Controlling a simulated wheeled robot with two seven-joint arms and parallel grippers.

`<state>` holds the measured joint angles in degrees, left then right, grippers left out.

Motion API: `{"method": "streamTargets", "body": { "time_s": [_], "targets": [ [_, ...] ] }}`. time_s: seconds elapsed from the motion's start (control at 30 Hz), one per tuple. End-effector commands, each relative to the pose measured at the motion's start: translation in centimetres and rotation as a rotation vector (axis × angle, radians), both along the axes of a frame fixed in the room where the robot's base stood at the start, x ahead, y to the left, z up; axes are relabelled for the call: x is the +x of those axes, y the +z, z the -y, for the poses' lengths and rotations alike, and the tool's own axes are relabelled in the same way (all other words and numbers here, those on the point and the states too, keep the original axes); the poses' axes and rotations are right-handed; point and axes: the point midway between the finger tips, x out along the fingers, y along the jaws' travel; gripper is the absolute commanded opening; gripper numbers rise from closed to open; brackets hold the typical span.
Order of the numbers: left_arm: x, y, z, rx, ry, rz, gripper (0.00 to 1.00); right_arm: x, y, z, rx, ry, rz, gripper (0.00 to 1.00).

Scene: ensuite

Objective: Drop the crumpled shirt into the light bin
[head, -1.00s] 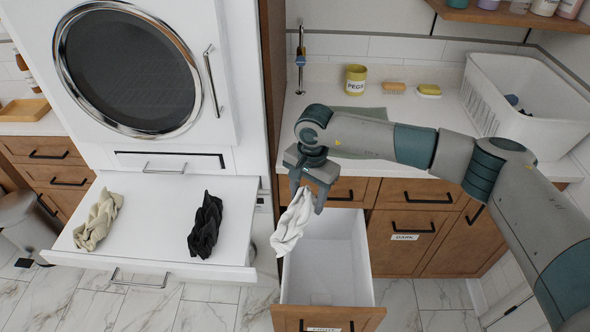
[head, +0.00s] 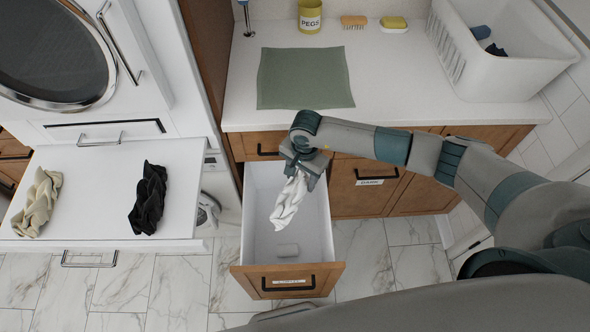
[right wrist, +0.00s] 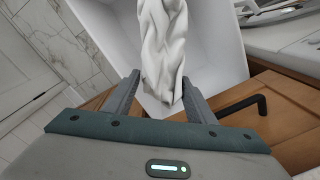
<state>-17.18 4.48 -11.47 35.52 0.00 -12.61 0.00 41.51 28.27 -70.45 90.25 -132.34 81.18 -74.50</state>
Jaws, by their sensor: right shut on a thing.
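My right gripper (head: 306,165) is shut on a crumpled white shirt (head: 288,201), which hangs down from the fingers. In the head view it hangs over the open pull-out bin (head: 322,225), a white drawer with a wooden front and a label too small to read surely. In the right wrist view the shirt (right wrist: 163,45) sits between the two fingers (right wrist: 160,98), with the white bin wall (right wrist: 215,50) behind it. My left gripper is not in view.
A cream cloth (head: 38,203) and a black cloth (head: 149,199) lie on the pulled-out white shelf (head: 95,190) at left. A closed front labelled DARK (head: 368,182) is right of the bin. The counter holds a green mat (head: 305,78), a pegs tin (head: 310,15) and a white basket (head: 490,75).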

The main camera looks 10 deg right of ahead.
Motion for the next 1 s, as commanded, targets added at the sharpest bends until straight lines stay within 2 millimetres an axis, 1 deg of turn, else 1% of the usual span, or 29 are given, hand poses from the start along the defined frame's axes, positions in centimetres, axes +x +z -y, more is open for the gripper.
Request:
{"method": "streamTargets", "body": {
  "time_s": [0.3,0.47,1.0],
  "targets": [
    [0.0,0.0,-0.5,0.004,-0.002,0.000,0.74,0.0,0.0,0.0,0.000,0.001,0.000,0.25],
    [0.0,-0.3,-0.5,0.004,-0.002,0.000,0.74,0.0,-0.6,-0.1,0.001,0.001,-0.001,0.25],
    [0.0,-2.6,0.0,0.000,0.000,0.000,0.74,0.0,-5.3,0.0,0.000,-0.001,-0.001,0.25]
  ]
}}
